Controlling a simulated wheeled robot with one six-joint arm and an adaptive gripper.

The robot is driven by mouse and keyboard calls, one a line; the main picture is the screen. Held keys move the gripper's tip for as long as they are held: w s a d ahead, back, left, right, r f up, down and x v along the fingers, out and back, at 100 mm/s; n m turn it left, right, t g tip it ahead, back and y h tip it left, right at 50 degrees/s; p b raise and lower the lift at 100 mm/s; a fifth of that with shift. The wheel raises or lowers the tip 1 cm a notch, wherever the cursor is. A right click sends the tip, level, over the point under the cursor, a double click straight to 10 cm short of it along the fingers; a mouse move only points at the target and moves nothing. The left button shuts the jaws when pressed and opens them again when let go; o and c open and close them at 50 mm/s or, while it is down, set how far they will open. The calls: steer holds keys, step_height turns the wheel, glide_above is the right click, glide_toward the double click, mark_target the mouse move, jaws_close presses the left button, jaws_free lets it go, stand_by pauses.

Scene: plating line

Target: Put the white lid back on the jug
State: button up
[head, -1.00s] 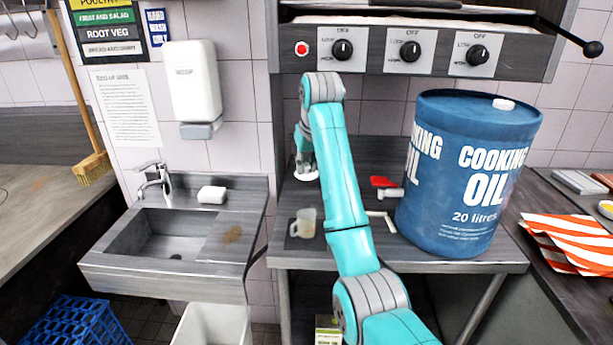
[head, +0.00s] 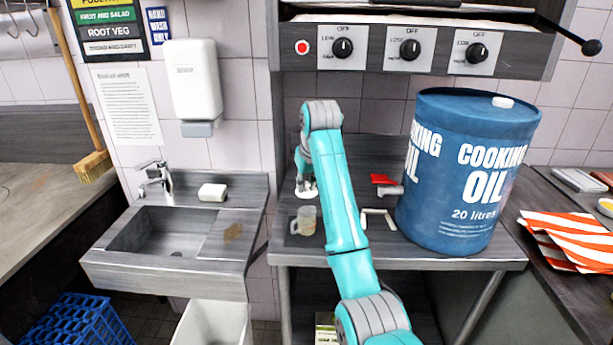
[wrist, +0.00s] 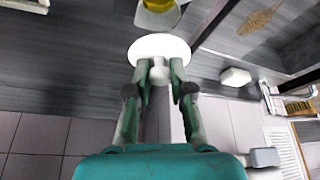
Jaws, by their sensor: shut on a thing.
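The white lid (wrist: 160,46) is a round disc with a knob, held between the fingertips of my gripper (wrist: 158,75) in the wrist view. In the head view the lid (head: 307,194) shows below my gripper (head: 306,182), above the counter and just behind the jug. The jug (head: 304,220) is a small clear one with a handle on its left and stands upright on the counter with its top uncovered. In the wrist view the jug (wrist: 158,18) shows partly beyond the lid, with something yellowish in it.
A big blue cooking oil drum (head: 462,175) stands on the right of the counter. A red-handled thing (head: 384,180) and a pale bent piece (head: 378,216) lie between it and my arm.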

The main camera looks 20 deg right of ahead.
steer(key=shift+f, duration=3.1)
steer(key=shift+f, duration=0.1)
steer(key=o, duration=0.8)
